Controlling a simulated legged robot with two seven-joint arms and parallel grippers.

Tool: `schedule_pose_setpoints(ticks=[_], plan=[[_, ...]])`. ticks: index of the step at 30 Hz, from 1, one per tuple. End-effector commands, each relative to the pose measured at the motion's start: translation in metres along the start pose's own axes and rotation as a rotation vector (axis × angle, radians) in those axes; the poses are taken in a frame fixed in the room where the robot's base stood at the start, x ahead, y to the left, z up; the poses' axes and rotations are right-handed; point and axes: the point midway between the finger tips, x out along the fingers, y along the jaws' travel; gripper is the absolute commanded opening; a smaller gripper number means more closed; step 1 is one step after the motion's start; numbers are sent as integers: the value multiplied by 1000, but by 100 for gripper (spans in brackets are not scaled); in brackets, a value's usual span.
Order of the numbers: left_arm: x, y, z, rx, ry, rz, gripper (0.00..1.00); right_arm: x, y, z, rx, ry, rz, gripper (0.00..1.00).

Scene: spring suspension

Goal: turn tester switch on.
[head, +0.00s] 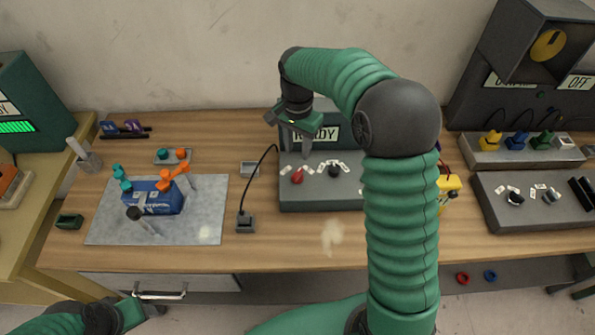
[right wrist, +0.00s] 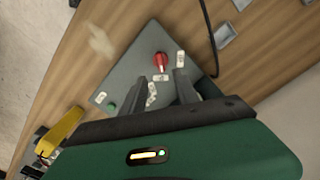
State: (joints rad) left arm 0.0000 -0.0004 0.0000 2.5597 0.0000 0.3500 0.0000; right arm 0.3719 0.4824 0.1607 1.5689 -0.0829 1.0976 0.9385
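A grey console (head: 320,197) with a READY sign (head: 328,133) stands at the table's middle. It carries a red knob (head: 297,176), a dark knob (head: 333,171) and white labels. At the right, a dark unit with an OFF sign (head: 578,83) and a yellow dial stands behind a second grey panel (head: 540,218) with dark knobs. No marking tells me which one is the tester. My right gripper (head: 296,145) points down over the READY console. In the right wrist view its fingers (right wrist: 170,78) are apart and empty, near the red knob (right wrist: 160,62). My left gripper (head: 140,312) is low at the left.
A grey mat (head: 105,225) with a blue block and orange and teal parts lies at the left. A black cable runs to a small box (head: 245,222) beside the console. A yellow object (head: 449,184) is partly hidden behind my right arm. Bare wood lies in front of the console.

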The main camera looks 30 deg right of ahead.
Motion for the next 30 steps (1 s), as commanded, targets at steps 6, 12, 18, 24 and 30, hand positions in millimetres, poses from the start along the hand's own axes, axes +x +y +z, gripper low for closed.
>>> schedule_pose_setpoints(ticks=[6,12,18,24,30], plan=[[-2,0,0,0,-1,0,58,58,1,1,-1,-3,3,36],[-3,0,-1,0,-1,0,58,93,1,0,0,-1,1,36],[-3,0,0,0,-1,0,58,102,1,0,0,1,-1,36],[-3,0,-1,0,-1,0,58,102,0,0,0,1,-1,31],[-3,0,-1,0,-1,0,58,102,0,0,0,1,-1,5]])
